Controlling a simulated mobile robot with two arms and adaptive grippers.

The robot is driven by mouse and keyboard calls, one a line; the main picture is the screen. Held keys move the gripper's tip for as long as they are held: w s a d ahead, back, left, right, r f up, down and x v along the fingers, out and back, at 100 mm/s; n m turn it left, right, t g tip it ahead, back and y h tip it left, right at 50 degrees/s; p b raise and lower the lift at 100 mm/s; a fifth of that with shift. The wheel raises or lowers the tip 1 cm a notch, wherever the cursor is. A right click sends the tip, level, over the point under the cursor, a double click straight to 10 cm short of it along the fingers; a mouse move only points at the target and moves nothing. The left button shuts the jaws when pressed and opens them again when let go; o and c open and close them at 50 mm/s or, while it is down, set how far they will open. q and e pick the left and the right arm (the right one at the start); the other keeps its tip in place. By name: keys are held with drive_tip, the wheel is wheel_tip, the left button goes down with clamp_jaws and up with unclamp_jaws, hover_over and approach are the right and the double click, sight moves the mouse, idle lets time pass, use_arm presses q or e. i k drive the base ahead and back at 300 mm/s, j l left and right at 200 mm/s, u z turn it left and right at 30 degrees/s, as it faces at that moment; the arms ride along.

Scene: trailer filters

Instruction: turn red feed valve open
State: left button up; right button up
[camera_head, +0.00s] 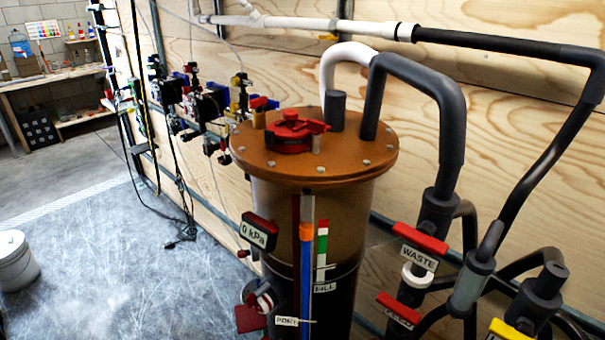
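A red-topped valve tag (399,307) shows low right of centre; its white label is partly legible and seems to read FEED. A similar red-topped tag marked WASTE (418,246) sits above it on the dark grey pipework. Both are to the right of the brown tank (315,215). I cannot tell from this view whether the feed valve is open or closed. Neither of my grippers shows in the head view.
The tank has a red lid fitting (290,132), a 0 kPa gauge (258,232) and a level strip (305,265). A yellow-topped tag (508,330) is at the bottom right. Dark pipes crowd the right side. Floor (100,260) is clear at left, beside a white bucket (14,255).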

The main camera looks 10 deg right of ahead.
sight(400, 306)
drive_tip(key=l+z, duration=0.1)
drive_tip(key=z, duration=0.3)
drive_tip(key=k+l+z, duration=0.1)
drive_tip(key=z, duration=0.35)
